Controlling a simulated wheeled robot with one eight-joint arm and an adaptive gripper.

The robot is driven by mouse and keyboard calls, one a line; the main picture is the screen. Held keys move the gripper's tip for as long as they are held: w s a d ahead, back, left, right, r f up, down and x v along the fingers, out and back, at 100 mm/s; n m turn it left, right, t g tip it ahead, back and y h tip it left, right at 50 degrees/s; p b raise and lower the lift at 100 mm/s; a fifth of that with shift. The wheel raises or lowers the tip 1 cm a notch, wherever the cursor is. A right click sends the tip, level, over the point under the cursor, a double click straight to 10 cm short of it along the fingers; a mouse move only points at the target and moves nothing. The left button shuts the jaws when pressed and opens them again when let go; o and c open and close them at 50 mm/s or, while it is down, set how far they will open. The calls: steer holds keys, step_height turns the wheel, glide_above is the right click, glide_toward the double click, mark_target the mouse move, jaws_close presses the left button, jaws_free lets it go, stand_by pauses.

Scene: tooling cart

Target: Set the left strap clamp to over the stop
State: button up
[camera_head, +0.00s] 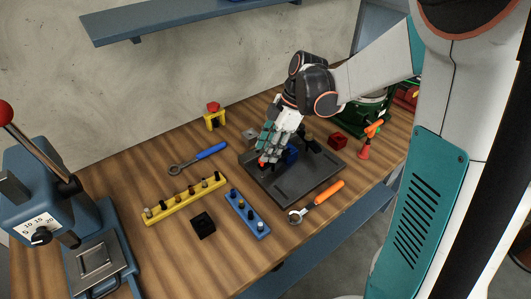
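A dark grey fixture plate (302,181) lies on the wooden bench. My gripper (266,158) reaches down over the plate's left half, with its fingers pointing down. A small red tip (263,165) shows at the fingertips; I cannot tell whether the fingers hold or only touch it. A blue block (290,154) sits on the plate just right of the fingers. A dark upright piece (308,137) with a brass-coloured part stands at the plate's back. The left strap clamp and the stop cannot be made out clearly; my gripper hides that part of the plate.
A blue-handled wrench (199,157), a yellow rack (184,199), a blue rack (247,215) and a black block (203,225) lie left of the plate. An orange-handled wrench (317,201) lies in front. A red block (338,141) is behind right. A blue press (60,220) stands far left.

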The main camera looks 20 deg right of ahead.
steer(key=v, duration=0.9)
steer(key=shift+r, duration=0.15)
steer(key=s+a+m+t+h, duration=0.2)
steer(key=s+m+t, duration=0.1)
steer(key=s+m, duration=0.5)
steer(key=s+a+r+m+t+h, duration=0.1)
steer(key=s+m+t, duration=0.3)
steer(key=s+m, duration=0.5)
steer(key=shift+a+r+h, duration=0.2)
steer(key=shift+a+h, duration=0.35)
steer(key=shift+h, duration=0.15)
steer(key=shift+s, duration=0.1)
stand_by(1.6)
